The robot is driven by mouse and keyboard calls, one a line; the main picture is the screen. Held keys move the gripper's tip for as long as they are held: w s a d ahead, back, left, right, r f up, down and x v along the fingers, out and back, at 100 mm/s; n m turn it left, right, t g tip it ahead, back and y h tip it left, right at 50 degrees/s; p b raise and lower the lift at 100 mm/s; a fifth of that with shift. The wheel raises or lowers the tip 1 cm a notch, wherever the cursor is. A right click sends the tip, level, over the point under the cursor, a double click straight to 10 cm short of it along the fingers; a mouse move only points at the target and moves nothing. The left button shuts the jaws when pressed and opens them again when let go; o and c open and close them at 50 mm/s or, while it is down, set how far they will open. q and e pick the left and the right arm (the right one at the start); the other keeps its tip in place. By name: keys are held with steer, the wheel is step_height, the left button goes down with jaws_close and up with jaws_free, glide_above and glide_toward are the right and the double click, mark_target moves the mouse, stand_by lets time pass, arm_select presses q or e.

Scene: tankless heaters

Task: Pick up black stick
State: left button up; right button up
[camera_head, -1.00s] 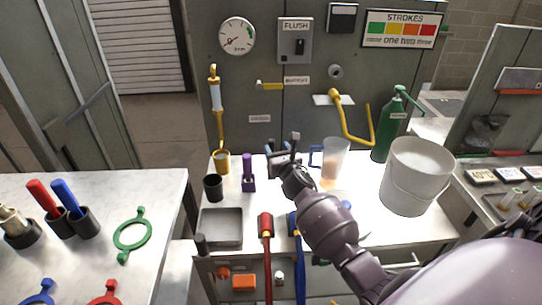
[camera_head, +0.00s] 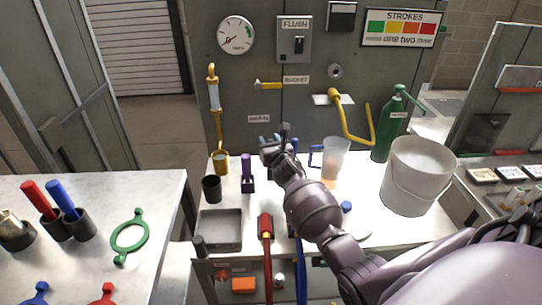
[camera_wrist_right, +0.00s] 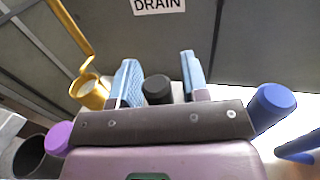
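The black stick (camera_wrist_right: 157,88) shows in the right wrist view as a short dark cylinder with a round end. It sits between the two blue-padded fingers of my right gripper (camera_wrist_right: 160,82), with a gap on each side. In the head view my right gripper (camera_head: 277,143) is above the back of the white table, right of the purple stick (camera_head: 248,175). I cannot clearly make out the black stick there; the gripper covers that area. The purple stick's end (camera_wrist_right: 58,139) and a blue cylinder (camera_wrist_right: 273,104) flank the gripper in the wrist view. My left gripper is out of view.
A black cup (camera_head: 211,188), a yellow cup (camera_head: 221,162) and a grey tray (camera_head: 220,230) stand left of the gripper. A clear jug (camera_head: 335,160), green bottle (camera_head: 387,133) and white bucket (camera_head: 415,180) stand right. A grey panel (camera_head: 255,100) rises behind.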

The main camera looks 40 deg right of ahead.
jaws_close()
